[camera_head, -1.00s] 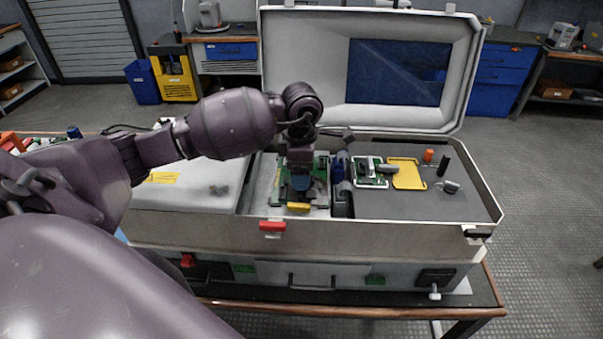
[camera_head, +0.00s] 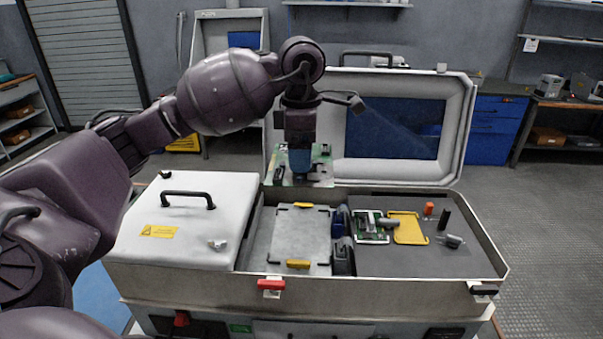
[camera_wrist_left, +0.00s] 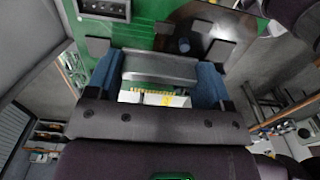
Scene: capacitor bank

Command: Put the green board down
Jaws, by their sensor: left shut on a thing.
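The green board (camera_head: 318,166) hangs in the air above the back part of the open case (camera_head: 385,273). My left gripper (camera_head: 299,172) is shut on it from above, and its blue fingers overlap the board. In the left wrist view the green board (camera_wrist_left: 150,33) fills the top, with a grey block between the blue fingers of the gripper (camera_wrist_left: 165,75). Below the board, a light grey plate (camera_head: 298,238) with black corner clips and yellow tabs lies bare in the case. The gripper hides part of the board. My right gripper is not in view.
A smaller green board in a white frame (camera_head: 369,228), a yellow frame (camera_head: 408,228), an orange piece and a black cylinder (camera_head: 443,219) lie on the right. A closed white lid (camera_head: 185,215) with a handle is on the left. The raised lid (camera_head: 455,130) stands behind.

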